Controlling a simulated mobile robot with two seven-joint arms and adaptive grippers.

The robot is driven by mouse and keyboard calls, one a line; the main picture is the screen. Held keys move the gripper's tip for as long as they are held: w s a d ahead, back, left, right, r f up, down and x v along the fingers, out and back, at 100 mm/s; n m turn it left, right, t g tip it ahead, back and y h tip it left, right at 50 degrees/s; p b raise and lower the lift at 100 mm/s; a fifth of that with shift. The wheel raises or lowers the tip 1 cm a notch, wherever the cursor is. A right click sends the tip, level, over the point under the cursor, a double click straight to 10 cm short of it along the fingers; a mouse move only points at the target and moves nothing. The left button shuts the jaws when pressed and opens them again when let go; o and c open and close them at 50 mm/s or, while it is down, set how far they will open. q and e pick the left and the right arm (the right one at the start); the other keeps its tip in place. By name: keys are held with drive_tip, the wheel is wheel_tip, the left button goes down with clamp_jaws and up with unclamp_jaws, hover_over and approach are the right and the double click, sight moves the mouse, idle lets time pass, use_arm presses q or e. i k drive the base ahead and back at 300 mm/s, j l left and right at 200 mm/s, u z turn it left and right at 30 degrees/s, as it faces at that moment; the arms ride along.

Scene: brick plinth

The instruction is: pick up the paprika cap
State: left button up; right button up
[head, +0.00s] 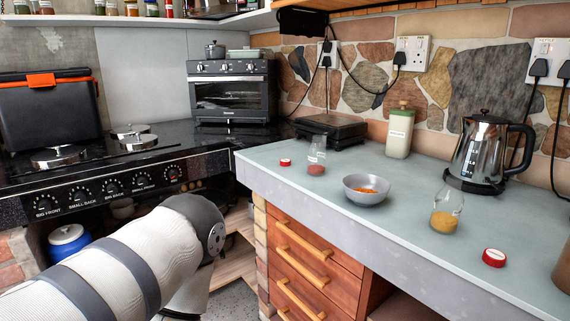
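A small red cap with a white top (285,162) lies flat on the light counter, near its left end. Just right of it stands a clear jar (317,155) with red powder at its bottom; the jar's label is too small to read. A second red cap with a white top (494,258) lies near the counter's front right, beside a clear jar with yellow powder (445,215). Which cap is the paprika one is not readable; the left one is nearest the red powder. My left arm reaches in from the lower left, below the counter; neither gripper shows.
A grey bowl with orange contents (367,189) stands between the jars. A kettle (480,152), a green-white canister (399,132) and a black appliance (330,131) stand behind. The counter (330,215) has free room in front. A stove (95,175) is at left.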

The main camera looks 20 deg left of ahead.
sight(285, 162)
drive_tip(key=i+j+z, duration=0.1)
drive_tip(key=j+z, duration=0.2)
drive_tip(key=j, duration=0.35)
drive_tip(key=j+z, duration=0.25)
drive_tip(key=j, duration=0.4)
